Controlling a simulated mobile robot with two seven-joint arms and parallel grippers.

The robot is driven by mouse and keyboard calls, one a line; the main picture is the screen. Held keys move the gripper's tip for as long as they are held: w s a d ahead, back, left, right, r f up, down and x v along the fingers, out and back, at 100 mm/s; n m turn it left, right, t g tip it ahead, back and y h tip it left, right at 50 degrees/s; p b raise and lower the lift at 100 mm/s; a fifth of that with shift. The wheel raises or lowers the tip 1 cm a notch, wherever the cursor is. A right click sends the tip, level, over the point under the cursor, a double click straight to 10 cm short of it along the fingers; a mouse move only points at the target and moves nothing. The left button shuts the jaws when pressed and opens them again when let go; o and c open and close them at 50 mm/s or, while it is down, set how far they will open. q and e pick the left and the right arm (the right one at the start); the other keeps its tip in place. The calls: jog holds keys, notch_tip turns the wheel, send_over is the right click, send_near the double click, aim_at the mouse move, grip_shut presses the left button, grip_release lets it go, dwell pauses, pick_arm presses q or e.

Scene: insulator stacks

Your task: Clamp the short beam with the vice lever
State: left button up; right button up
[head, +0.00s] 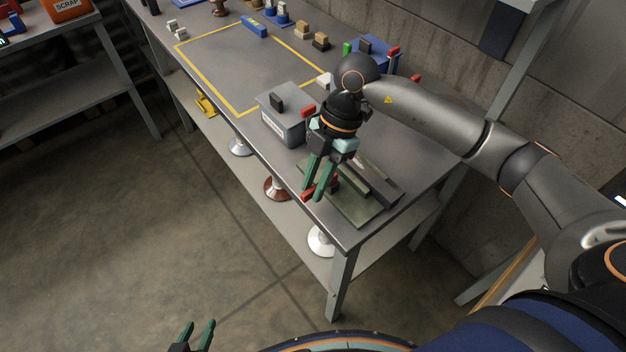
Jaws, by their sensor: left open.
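A flat grey-green plate (362,212), apparently the vice's base, lies near the table's front right corner. A dark grey bar (377,184) lies along it; I cannot tell if it is the short beam or part of the vice. My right gripper (312,194) points down over the plate's left side. Its green fingers are beside a red piece (307,196), apparently the lever's end. I cannot tell whether they grip it, and they hide part of the vice. My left gripper (195,333) is open and empty, low over the floor at the bottom edge.
A grey box (283,122) with a dark piece on top stands left of the vice. A blue box (378,47) with red and green pieces stands near the wall. A yellow outline (208,78) marks a mostly clear area. Insulators (322,243) stand on the shelf below.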

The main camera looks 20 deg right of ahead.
jog(key=shift+o, duration=1.4)
jog(key=shift+d+r, duration=0.1)
jog(key=shift+r, duration=0.15)
jog(key=v, duration=1.2)
